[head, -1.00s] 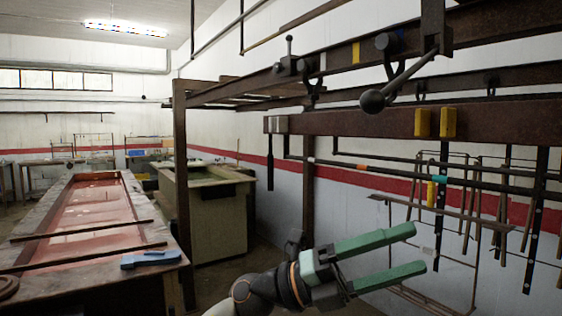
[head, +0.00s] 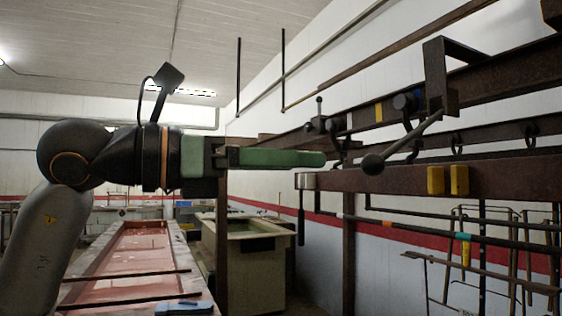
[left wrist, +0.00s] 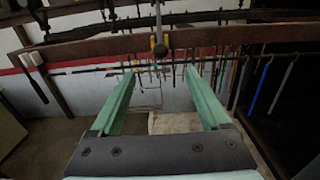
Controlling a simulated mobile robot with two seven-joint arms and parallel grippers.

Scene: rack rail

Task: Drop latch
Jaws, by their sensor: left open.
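A dark lever with a round ball knob (head: 373,164) hangs slanting down and left from a bracket (head: 440,75) on the upper rusty rail; it looks like the latch handle. My left gripper (head: 318,159) is level, its green fingers pointing right toward the knob, with a gap in the picture between tips and knob. In the left wrist view the gripper (left wrist: 158,72) is open and empty, its fingers apart, and the knob (left wrist: 160,51) shows beyond and between the tips. A smaller upright lever (head: 319,116) stands further left on the rail. My right gripper is not in view.
A lower rusty beam (head: 400,180) with yellow blocks (head: 447,180) runs below the knob. Thin rods and hanging hooks fill the space beneath it. A long table with a red top (head: 130,255) and a greenish tank (head: 250,262) stand at the lower left.

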